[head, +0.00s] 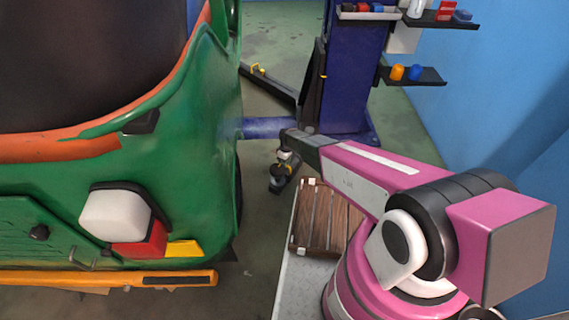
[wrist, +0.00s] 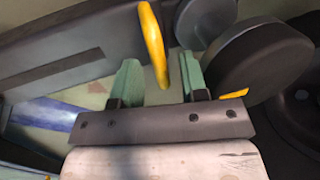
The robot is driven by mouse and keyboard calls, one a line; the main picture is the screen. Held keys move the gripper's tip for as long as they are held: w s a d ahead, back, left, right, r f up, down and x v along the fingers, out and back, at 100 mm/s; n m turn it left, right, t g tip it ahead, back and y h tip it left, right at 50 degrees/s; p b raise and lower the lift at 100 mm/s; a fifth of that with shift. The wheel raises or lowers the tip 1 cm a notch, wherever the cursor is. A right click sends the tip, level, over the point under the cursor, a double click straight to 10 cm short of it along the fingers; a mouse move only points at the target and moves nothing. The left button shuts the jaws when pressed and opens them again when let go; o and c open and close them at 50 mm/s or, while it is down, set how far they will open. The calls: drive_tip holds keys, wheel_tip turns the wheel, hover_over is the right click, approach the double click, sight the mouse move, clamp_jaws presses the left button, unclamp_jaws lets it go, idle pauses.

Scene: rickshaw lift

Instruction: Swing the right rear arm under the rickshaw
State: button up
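The green rickshaw (head: 190,190) fills the left of the head view, its lamps and orange bumper towards me. The blue lift post (head: 350,80) stands to its right. My gripper (head: 284,160) is low between them, over the dark end of the near lift arm (head: 277,184); my arm hides much of this lift arm. In the wrist view the lift arm is a dark grey beam (wrist: 60,60) with round pads (wrist: 258,62). My green fingers (wrist: 160,82) stand apart on either side of a yellow handle (wrist: 154,45), with gaps visible. Finger contact is not visible.
A blue beam (head: 268,128) runs from the post to the rickshaw's side. Another dark lift arm (head: 272,84) with a yellow handle lies farther back. A slatted wooden crate (head: 325,215) is beside my base. Shelves (head: 412,76) hang on the right.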

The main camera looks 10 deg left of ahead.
clamp_jaws()
drive_tip(key=shift+w+a, duration=0.2)
drive_tip(key=shift+a, duration=0.35)
drive_tip(key=w+a+m+y, duration=0.1)
drive_tip(key=w+a+m, duration=0.2)
drive_tip(key=w+a, duration=0.3)
drive_tip(key=w+a+m, duration=0.3)
drive_tip(key=w+a, duration=0.1)
drive_tip(key=a, duration=0.4)
drive_tip(key=w+a+m+t, duration=0.1)
drive_tip(key=w+a+m, duration=0.2)
drive_tip(key=w, duration=0.4)
drive_tip(key=w+a+m, duration=0.3)
drive_tip(key=w+a, duration=0.1)
drive_tip(key=w, duration=0.4)
drive_tip(key=shift+a+m+t+y, duration=0.25)
drive_tip(key=shift+m+t+y, duration=0.05)
drive_tip(key=shift+t, duration=0.1)
drive_tip(key=shift+w, duration=0.1)
unclamp_jaws()
drive_tip(key=shift+d, duration=0.1)
